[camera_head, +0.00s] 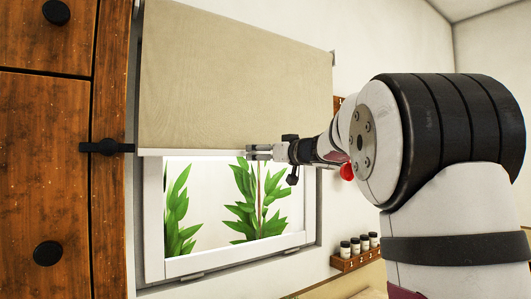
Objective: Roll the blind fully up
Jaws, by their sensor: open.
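The beige roller blind (235,75) hangs over the upper part of the window (154,225). Its bottom edge is a pale bar (190,152) at about the window's mid-height. Below the bar the glass is uncovered and green plants show through. My gripper (250,152) is at the blind's bottom bar, right of its middle, with the fingers pointing left. It is open. The fingers overlap the bar in the picture, and I cannot tell whether they touch it or have it between them. The bar's right end is hidden behind my gripper and arm.
A wooden cabinet (45,150) with black knobs stands close on the left, with a black bracket (106,146) reaching toward the window frame. A small wooden rack (355,262) of jars is on the wall at lower right. My arm covers much of the right side.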

